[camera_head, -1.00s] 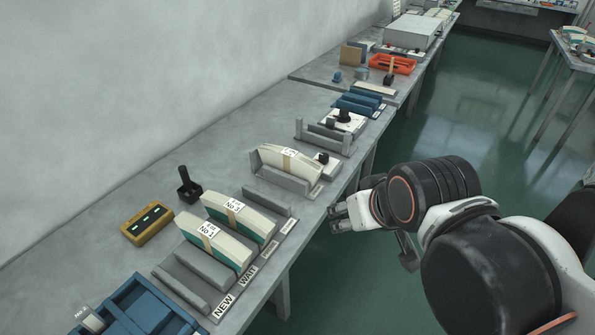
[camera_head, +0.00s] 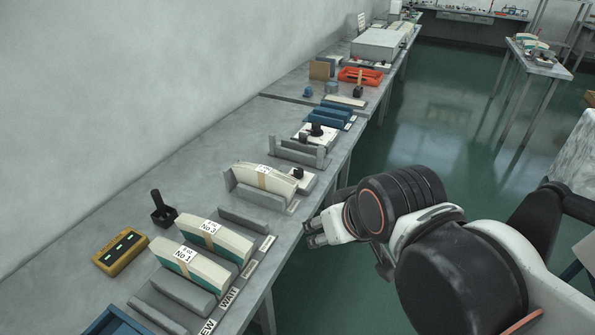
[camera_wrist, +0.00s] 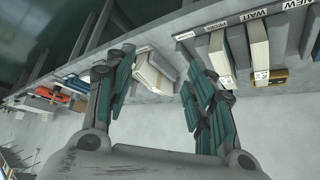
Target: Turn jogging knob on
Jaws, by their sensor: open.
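A small black knob on a white base (camera_head: 300,173) stands at the table's front edge, beside a stack of cream sheets (camera_head: 264,181) in a grey holder. A second black knob-like part (camera_head: 317,130) sits on a white plate farther back. I cannot tell from labels which is the jogging knob. My gripper (camera_head: 312,236) is open and empty, just off the table's front edge, nearer to me than both knobs. In the wrist view my gripper (camera_wrist: 158,75) shows its fingers spread, with a cream stack (camera_wrist: 154,72) beyond them.
Stacks marked No 1 (camera_head: 190,266) and No 3 (camera_head: 214,238) stand in grey racks. Blue blocks (camera_head: 331,115) and an orange tray (camera_head: 361,76) are farther back.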

